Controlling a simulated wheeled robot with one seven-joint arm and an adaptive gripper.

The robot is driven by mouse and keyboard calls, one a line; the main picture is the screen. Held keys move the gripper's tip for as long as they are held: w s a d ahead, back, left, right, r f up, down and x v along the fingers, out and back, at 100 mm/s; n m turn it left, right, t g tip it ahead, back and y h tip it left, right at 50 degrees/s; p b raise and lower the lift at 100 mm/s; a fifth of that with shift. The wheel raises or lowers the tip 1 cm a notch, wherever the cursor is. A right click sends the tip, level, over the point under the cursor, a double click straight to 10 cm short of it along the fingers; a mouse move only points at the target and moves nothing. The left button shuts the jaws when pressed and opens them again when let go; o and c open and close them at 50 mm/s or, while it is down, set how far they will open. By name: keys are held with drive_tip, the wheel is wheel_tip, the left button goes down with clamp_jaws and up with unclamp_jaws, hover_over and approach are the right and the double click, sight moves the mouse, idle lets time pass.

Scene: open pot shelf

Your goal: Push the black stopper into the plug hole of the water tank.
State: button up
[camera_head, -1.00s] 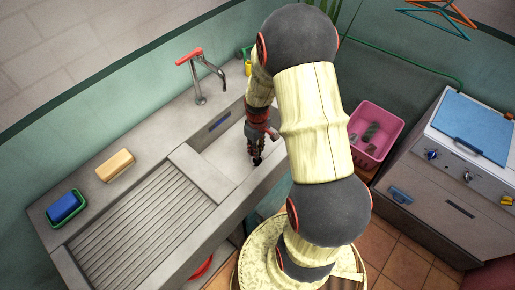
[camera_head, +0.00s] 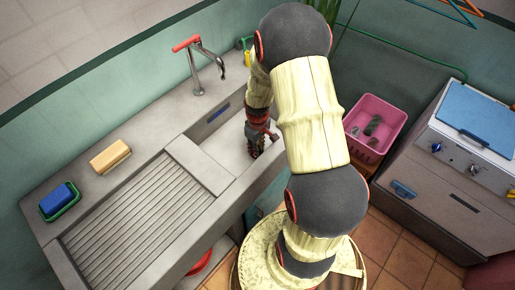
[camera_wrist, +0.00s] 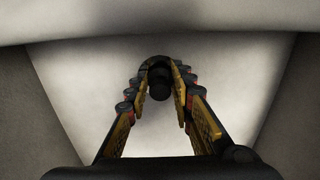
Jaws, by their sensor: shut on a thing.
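The water tank is the grey sink basin (camera_head: 230,141), sunk into the counter below the tap. My gripper (camera_head: 256,150) points down into the basin near its front right side. The wrist view shows its two yellow-and-dark fingers (camera_wrist: 161,88) closed on the black stopper (camera_wrist: 159,82) at their tips. The stopper is a dark round shape against the pale basin. In the head view the fingers hide most or all of it. I cannot see the plug hole, nor tell whether the stopper touches the basin floor.
The tap (camera_head: 198,75) with a red handle stands behind the basin. A ribbed drainboard (camera_head: 140,215), a yellow block (camera_head: 110,156) and a blue sponge (camera_head: 58,199) lie to the left. A pink crate (camera_head: 376,128) and a stove (camera_head: 470,150) stand to the right.

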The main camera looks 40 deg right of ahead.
drive_tip(key=shift+f, duration=0.15)
drive_tip(key=o, duration=1.1)
wheel_tip(320, 180, up, 12)
idle(0.3)
drive_tip(key=a+r+t, duration=0.1)
drive_tip(key=a+r, duration=0.4)
drive_tip(key=r, duration=0.4)
drive_tip(key=s+a+r+t, duration=0.1)
drive_tip(key=s+a+r, duration=0.3)
drive_tip(key=a+r, duration=0.1)
drive_tip(key=s+a+r+m+t, duration=0.1)
drive_tip(key=s+a+r+t, duration=0.1)
drive_tip(key=s+a+r, duration=0.2)
drive_tip(key=s+a+r+t, duration=0.1)
drive_tip(key=s+a+r, duration=0.3)
drive_tip(key=a+r, duration=0.2)
drive_tip(key=shift+s+a+r+m+t, duration=0.25)
drive_tip(key=shift+s+r+m+t, duration=0.1)
drive_tip(key=shift+r, duration=0.2)
